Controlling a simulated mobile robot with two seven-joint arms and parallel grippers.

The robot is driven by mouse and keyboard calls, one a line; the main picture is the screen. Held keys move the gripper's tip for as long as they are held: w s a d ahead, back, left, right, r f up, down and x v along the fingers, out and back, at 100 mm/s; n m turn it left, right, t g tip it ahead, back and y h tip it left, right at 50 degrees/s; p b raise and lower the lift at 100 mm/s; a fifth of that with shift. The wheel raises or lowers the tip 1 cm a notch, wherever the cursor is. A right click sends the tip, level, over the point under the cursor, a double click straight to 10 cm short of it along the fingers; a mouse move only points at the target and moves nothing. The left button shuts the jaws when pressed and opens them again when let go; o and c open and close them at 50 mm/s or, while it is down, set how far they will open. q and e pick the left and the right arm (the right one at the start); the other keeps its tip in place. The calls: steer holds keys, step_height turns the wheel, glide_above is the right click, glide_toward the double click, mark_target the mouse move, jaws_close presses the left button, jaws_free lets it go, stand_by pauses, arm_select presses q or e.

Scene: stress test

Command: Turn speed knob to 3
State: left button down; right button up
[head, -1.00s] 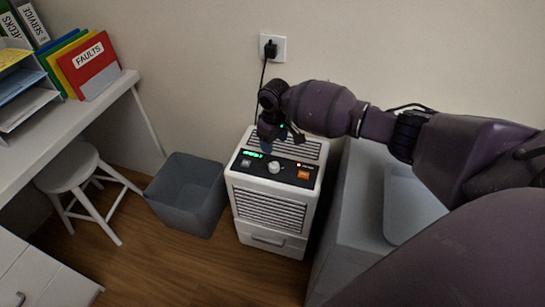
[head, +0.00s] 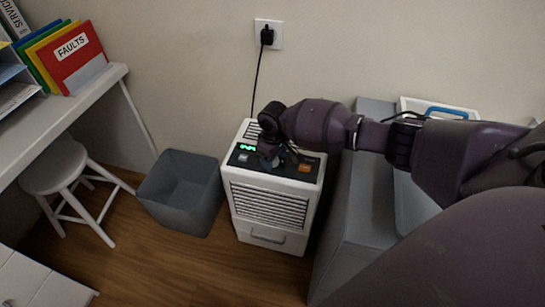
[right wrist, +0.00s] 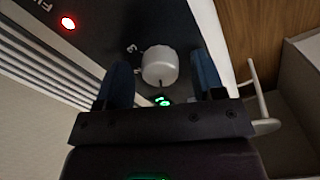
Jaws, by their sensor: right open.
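The white speed knob (right wrist: 160,66) stands on the black control panel (right wrist: 100,30) of a white machine (head: 268,205). In the right wrist view the knob sits between the two blue fingers of my right gripper (right wrist: 162,82), with a gap on each side. The gripper is open. In the head view my right gripper (head: 270,158) is over the panel and hides the knob. The green display (head: 247,147) and orange switch (head: 305,168) show on the panel. A red light (right wrist: 68,23) is lit. My left gripper is in neither view.
A grey bin (head: 182,192) stands left of the machine, and a grey cabinet (head: 365,200) stands close on its right. A white stool (head: 60,168) and desk (head: 85,95) are at the left. A black cord runs up to the wall socket (head: 268,34).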

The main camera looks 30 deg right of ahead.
steer(key=c, duration=0.7)
steer(key=shift+c, duration=1.1)
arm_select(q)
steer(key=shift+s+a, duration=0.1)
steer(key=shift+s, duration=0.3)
